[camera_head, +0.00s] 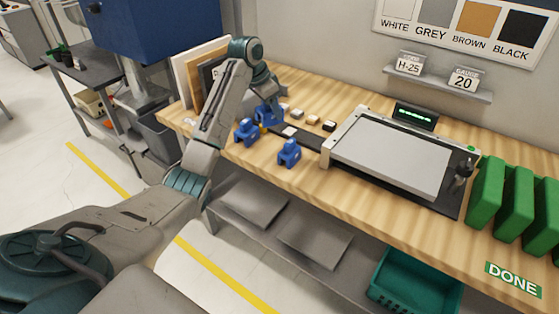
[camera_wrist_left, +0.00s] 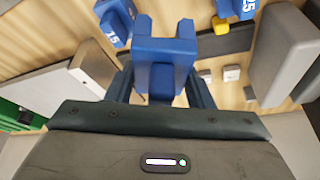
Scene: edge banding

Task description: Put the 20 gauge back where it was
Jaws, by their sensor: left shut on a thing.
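My left gripper (camera_head: 265,97) is over the back left of the bench, shut on a blue gauge (camera_head: 268,115). In the left wrist view this gauge (camera_wrist_left: 165,50) sits between the two fingers; no number shows on it. I cannot tell whether it touches the bench. Two other blue gauges stand nearby: one (camera_head: 246,131) to its left and one (camera_head: 289,152) in front. In the left wrist view they are at the upper left (camera_wrist_left: 115,22), marked 15, and upper right (camera_wrist_left: 240,8), its number partly cut off. My right gripper is not in view.
A wall shelf (camera_head: 440,86) holds an H-25 card (camera_head: 409,65) and a gauge 20 card (camera_head: 463,79). A grey-topped machine (camera_head: 388,155) fills the middle of the bench. Small sample blocks (camera_head: 312,120) lie right of the gauges. Panels (camera_head: 190,80) stand at the left; green holders (camera_head: 487,190) at the right.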

